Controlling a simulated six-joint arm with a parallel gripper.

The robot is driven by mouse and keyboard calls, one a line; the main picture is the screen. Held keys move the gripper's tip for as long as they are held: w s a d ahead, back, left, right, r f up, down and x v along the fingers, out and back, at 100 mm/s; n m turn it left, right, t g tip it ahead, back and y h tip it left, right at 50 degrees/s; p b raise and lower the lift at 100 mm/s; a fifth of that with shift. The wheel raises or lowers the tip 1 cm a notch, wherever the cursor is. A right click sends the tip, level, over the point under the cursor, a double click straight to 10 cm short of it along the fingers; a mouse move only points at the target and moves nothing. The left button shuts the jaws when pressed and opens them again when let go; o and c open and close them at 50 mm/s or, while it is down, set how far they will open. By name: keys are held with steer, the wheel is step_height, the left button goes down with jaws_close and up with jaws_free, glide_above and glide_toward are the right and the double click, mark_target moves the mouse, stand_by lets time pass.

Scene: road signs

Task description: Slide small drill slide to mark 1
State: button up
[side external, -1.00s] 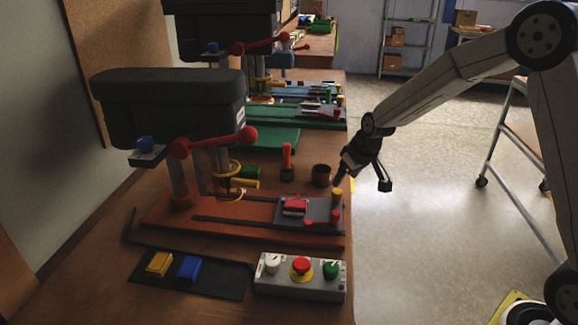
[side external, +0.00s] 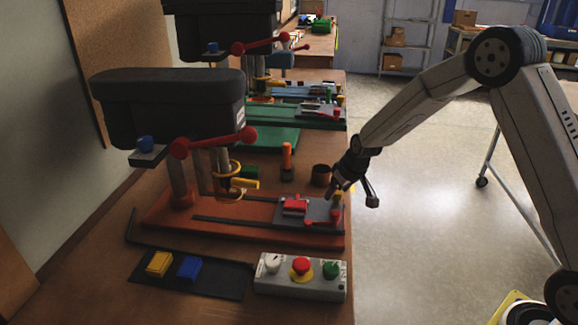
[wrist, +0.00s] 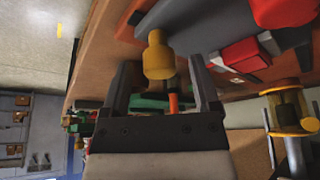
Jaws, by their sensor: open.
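The small drill slide (side external: 318,213) is a grey plate with a red clamp on top, at the right end of the orange drill base (side external: 165,215). A yellow knob (wrist: 158,55) stands on its edge; it is partly covered by my gripper in the side external view (side external: 338,196). My gripper (side external: 335,188) is at the knob. In the wrist view my gripper's two fingers (wrist: 160,68) are apart, with the knob between them and gaps on both sides. I cannot make out mark 1.
A button box (side external: 301,277) stands in front of the base, beside a black tray (side external: 220,278) with yellow and blue blocks. A brown cup (side external: 321,175) and an orange-handled tool (side external: 287,162) stand behind the slide. The drill press (side external: 170,105) rises at the left.

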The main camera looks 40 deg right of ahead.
jaws_close()
stand_by(1.3)
